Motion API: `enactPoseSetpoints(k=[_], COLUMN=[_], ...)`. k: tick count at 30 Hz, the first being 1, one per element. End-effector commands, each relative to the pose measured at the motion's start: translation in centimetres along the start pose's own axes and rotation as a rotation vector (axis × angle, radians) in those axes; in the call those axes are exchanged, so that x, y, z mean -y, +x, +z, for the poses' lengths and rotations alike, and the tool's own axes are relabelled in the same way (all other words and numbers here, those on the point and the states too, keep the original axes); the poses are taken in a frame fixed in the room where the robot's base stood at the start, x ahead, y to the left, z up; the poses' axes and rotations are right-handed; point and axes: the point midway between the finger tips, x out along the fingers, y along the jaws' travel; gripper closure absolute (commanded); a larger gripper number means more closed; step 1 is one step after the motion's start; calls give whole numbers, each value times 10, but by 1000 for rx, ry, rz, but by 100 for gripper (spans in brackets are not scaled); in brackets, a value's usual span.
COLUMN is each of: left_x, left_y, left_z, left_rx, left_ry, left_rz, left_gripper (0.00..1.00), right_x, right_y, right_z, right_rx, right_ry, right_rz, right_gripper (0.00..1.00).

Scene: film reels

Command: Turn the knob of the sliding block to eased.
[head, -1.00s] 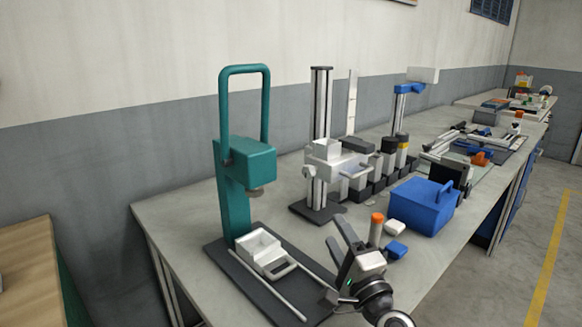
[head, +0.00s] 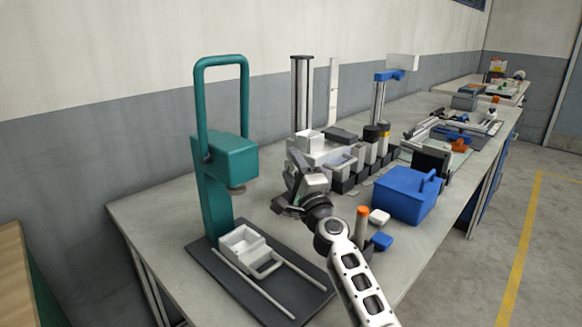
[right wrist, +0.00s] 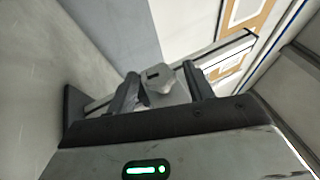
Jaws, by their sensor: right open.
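The sliding block (head: 322,152) is a light grey carriage on the upright metal column (head: 301,95) of a stand. In the right wrist view its knob (right wrist: 160,80) is a pale, many-sided piece with a dark mark on its face. My right gripper (head: 289,182) is open in front of the block's left side. In the right wrist view the right gripper (right wrist: 160,72) has one finger on each side of the knob. I cannot tell whether the fingers touch it. In the head view the knob is hidden by the gripper. My left gripper is out of view.
A green press (head: 228,160) with a tall handle stands to the left, with a white tray (head: 242,243) on its base. A blue box (head: 405,203), an orange-topped post (head: 363,222) and small blocks stand to the right. Black-based blocks are behind.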

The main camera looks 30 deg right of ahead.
Motion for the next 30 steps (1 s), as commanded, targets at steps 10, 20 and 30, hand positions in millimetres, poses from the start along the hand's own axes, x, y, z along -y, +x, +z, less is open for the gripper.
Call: enactPoseSetpoints(k=[10, 20, 30], left_x=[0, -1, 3], left_y=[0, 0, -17], left_z=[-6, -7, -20], left_rx=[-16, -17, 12], left_ry=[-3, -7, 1], left_rz=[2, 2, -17], left_gripper=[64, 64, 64], right_x=[0, 0, 8], right_y=[13, 12, 15], right_z=[0, 0, 1], right_rx=[0, 0, -1], right_ry=[0, 0, -30], right_rz=[1, 1, 74], right_gripper=[48, 92, 91])
